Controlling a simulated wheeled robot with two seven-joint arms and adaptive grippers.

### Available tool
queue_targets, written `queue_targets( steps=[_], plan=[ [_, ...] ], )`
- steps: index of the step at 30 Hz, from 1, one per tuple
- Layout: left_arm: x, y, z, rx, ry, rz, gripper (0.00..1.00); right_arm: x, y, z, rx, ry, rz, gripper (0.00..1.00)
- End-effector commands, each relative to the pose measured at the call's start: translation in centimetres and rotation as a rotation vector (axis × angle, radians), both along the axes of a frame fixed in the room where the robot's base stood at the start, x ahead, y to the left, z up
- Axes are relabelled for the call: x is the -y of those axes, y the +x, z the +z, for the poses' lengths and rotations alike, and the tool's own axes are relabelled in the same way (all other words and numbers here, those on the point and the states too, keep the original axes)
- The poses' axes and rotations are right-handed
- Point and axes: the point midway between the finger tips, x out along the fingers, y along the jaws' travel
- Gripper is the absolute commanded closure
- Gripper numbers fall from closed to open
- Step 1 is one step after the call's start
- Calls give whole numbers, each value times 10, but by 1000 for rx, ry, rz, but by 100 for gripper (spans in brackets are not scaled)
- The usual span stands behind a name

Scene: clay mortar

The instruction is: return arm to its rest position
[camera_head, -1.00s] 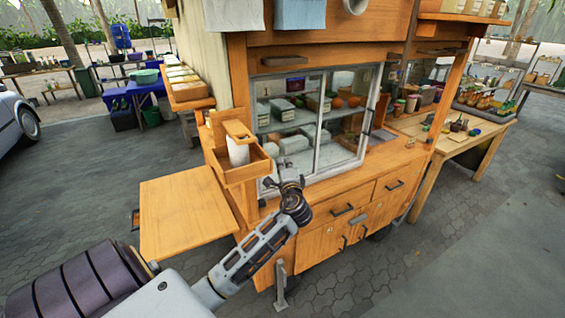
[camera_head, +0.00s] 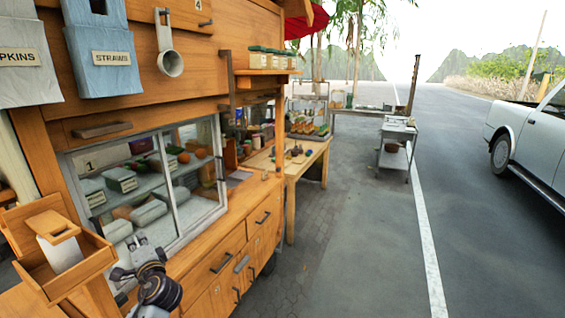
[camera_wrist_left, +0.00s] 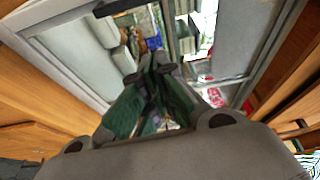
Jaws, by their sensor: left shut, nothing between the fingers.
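My left gripper (camera_head: 138,252) is at the lower left of the head view, in front of the sliding glass window of the wooden food cart (camera_head: 225,255). It is shut and holds nothing. In the left wrist view, its dark fingers (camera_wrist_left: 153,72) point toward the window, and their tips are close together. The white window frame (camera_head: 178,245) passes just behind the gripper in the head view; I cannot tell whether they touch. Most of my left arm is outside the head view. My right gripper does not show.
A wooden box (camera_head: 90,265) with a white item stands out from the cart at left. Drawers with dark handles (camera_head: 222,263) lie below the window. A wooden side table (camera_head: 295,170) holds small pots. A metal trolley (camera_head: 395,145) and a white pickup (camera_head: 530,140) stand beyond open pavement.

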Motion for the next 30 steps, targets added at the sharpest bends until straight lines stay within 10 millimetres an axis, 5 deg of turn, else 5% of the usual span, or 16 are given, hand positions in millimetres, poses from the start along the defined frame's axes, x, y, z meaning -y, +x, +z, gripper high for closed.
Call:
queue_targets(
  steps=[7, 13, 20, 30],
  plan=[
    [21, 20, 1, 86, -77, -132, 100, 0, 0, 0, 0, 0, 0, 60],
    [34, 42, -34, 95, -187, -240, 100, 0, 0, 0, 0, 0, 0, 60],
    [45, 65, -108, 55, -350, -333, 100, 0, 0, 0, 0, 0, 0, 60],
    [58, 68, -251, -34, -639, -387, 100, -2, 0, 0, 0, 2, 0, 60]
  ],
)
